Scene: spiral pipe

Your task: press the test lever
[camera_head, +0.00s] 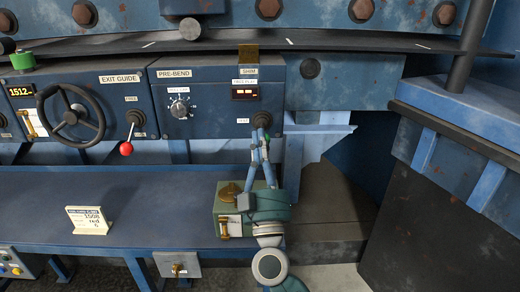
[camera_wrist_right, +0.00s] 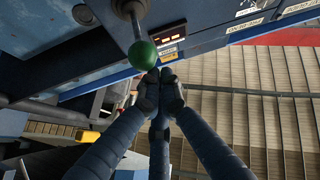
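The test lever has a green ball knob (camera_wrist_right: 142,55) on a metal shaft, clear in the right wrist view. In the head view its dark round mount (camera_head: 262,119) sits on the blue panel beside a small label, at the panel's lower right. The knob there is mostly hidden by my fingers. My right gripper (camera_head: 261,135) reaches up to the lever from below. In the right wrist view its dark fingertips (camera_wrist_right: 161,82) are together, just below the knob in the picture, with nothing seen between them. Whether they touch the knob I cannot tell. My left gripper is not in view.
A lit display (camera_head: 245,92) is above the lever. A red-knobbed lever (camera_head: 126,148) and a handwheel (camera_head: 70,117) are to the left. A green box (camera_head: 228,208) stands on the blue bench (camera_head: 150,200), behind my right wrist. A blue ledge (camera_head: 322,128) juts out at right.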

